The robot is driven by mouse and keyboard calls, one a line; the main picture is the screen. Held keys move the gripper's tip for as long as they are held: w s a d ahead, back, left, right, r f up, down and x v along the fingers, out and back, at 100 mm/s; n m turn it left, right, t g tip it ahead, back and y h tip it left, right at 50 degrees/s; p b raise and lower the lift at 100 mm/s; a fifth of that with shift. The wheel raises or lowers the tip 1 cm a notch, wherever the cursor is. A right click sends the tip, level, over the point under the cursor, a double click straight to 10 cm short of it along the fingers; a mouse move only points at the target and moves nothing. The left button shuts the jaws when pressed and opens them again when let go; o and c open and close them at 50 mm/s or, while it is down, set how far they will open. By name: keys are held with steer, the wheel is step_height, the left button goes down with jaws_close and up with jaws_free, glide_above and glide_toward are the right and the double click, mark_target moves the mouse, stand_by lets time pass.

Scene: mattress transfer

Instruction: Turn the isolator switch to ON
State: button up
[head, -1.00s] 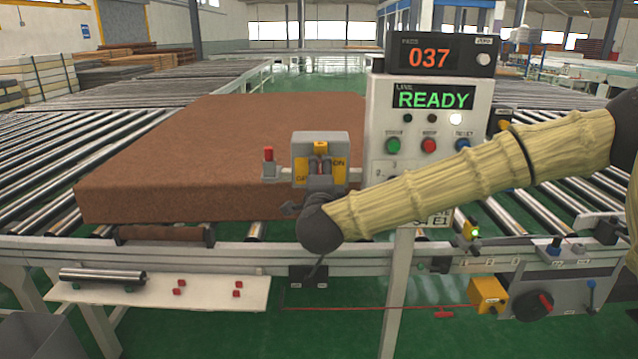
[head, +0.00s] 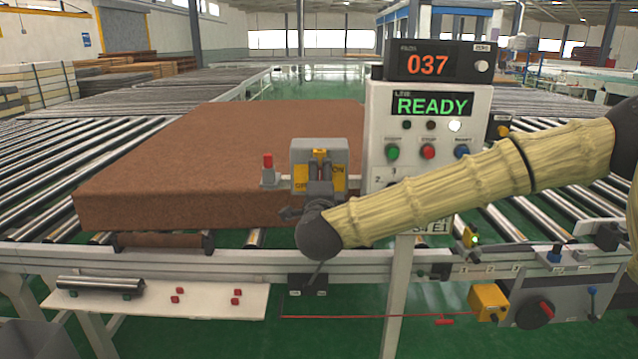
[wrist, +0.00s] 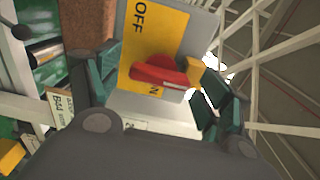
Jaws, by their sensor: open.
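The isolator switch (head: 299,157) is a grey box with a yellow plate, OFF on its left and ON on its right. In the wrist view its red handle (wrist: 160,73) lies across the yellow plate (wrist: 140,38), between the OFF and ON lettering; the handle partly covers ON. My gripper (head: 320,172) is in front of the box and hides its lower middle in the head view. In the wrist view my gripper (wrist: 160,84) is open, with a dark green finger on either side of the handle. Contact with the handle cannot be told.
A control panel (head: 402,178) showing READY stands right of the switch, under a 037 display (head: 398,66). A large brown mattress (head: 200,150) lies behind on the rollers. A red-knobbed stub (head: 267,161) sits left of the switch. The conveyor rail (head: 150,256) runs below.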

steer(key=s, duration=1.2)
steer(key=shift+f, duration=0.1)
